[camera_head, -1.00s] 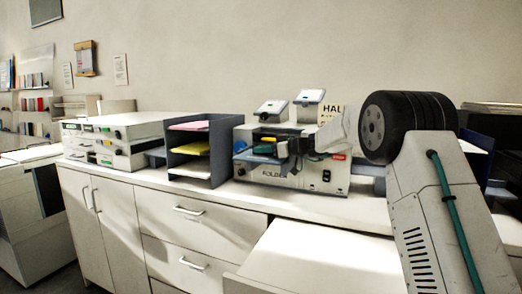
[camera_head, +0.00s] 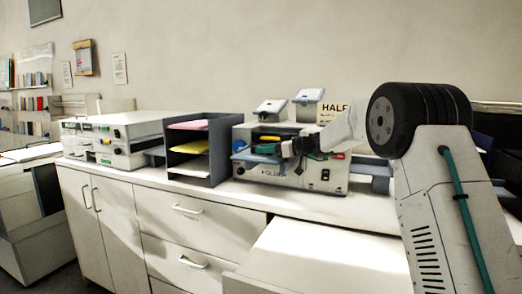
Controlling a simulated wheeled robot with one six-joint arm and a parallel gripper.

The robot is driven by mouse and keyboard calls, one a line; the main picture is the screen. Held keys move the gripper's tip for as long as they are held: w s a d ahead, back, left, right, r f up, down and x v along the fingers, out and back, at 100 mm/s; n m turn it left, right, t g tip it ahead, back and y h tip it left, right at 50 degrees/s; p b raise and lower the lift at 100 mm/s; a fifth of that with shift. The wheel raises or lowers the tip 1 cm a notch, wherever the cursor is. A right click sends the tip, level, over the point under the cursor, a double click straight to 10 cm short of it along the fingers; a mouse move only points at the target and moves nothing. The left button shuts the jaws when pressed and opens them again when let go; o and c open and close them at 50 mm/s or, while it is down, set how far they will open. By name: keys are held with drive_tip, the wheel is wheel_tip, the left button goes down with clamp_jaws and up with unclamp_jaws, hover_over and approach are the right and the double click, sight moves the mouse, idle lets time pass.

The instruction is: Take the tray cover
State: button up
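I cannot tell for sure which part is the tray cover. A folding machine (camera_head: 325,176) stands on the counter. Two tilted plates with blue edges, a left one (camera_head: 270,106) and a right one (camera_head: 309,96), rise from its top. A yellow piece (camera_head: 266,138) and a blue-grey ledge (camera_head: 247,156) show at its front left. My gripper (camera_head: 283,148) is small and dark in front of the machine's upper front, close to the yellow piece. Its fingers blend with the dark machine opening, so I cannot tell whether they are open or touch anything.
A dark paper organizer (camera_head: 203,172) with pink and yellow sheets stands left of the machine. A white and grey device (camera_head: 112,142) is farther left. The white counter (camera_head: 230,193) has a bare front strip. A lower white surface (camera_head: 320,260) is clear at the front.

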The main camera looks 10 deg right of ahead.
drive_tip(key=v, duration=0.5)
drive_tip(key=shift+s+d+r, duration=0.1)
drive_tip(key=shift+s+d, duration=0.1)
drive_tip(key=shift+a, duration=0.1)
